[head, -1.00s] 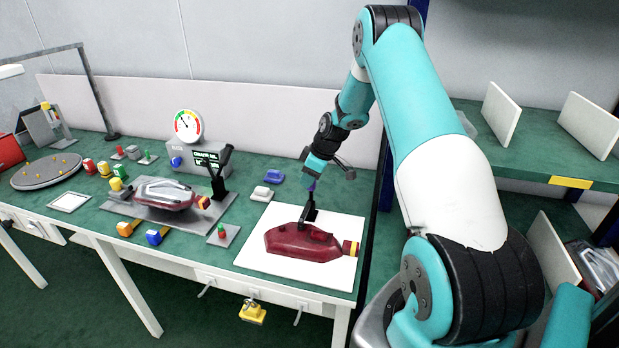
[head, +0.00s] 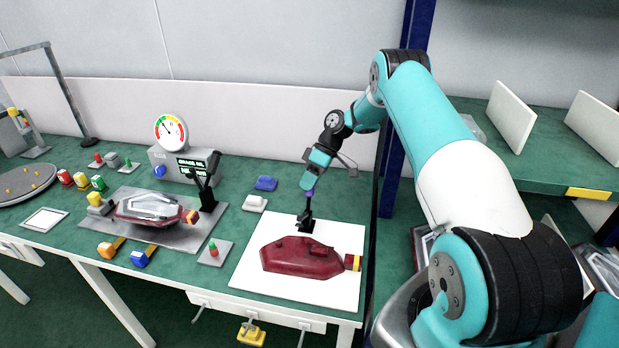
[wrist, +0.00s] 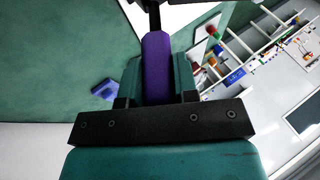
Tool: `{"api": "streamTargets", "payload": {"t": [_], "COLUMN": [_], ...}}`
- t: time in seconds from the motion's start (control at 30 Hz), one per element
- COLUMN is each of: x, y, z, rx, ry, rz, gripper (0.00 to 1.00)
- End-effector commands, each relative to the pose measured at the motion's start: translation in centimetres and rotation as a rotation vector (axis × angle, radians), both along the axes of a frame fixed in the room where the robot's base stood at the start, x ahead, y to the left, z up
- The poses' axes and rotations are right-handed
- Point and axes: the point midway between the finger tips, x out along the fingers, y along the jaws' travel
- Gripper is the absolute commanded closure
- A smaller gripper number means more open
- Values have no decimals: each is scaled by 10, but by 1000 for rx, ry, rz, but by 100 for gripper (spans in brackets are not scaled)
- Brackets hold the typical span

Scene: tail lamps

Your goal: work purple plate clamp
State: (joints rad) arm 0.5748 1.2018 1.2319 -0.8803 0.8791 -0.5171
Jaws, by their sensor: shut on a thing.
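The purple plate clamp has a purple handle (head: 309,193) and a black lower part (head: 306,220) at the back edge of the white plate (head: 344,238). My gripper (head: 312,182) is shut around the purple handle from above. In the wrist view, the purple handle (wrist: 158,68) lies between my two fingers, with a black part beyond it. A dark red lamp (head: 300,258) with a yellow-banded end lies on the white plate, just in front of the clamp. Whether the clamp's black part touches the lamp is too small to tell.
Left of the plate stand a gauge box (head: 178,163), a black clamp (head: 207,190) and a second lamp (head: 150,207) on a grey plate. Blue (head: 266,183) and white (head: 255,203) blocks lie behind. A shelf post (head: 392,150) rises close at right.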

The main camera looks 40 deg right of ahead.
Motion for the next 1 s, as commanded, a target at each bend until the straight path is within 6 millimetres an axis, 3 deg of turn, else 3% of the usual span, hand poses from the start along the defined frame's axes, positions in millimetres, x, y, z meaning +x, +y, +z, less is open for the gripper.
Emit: {"api": "streamTargets", "payload": {"t": [0.47, 0.5, 0.6, 1.0], "x": [0, 0, -1, -2], "y": [-1, -1, -2, -7], "z": [0, -1, -1, 8], "rx": [25, 26, 25, 22], "ry": [1, 2, 3, 4], "rz": [0, 0, -3, -9], "gripper": [100, 68, 47, 47]}}
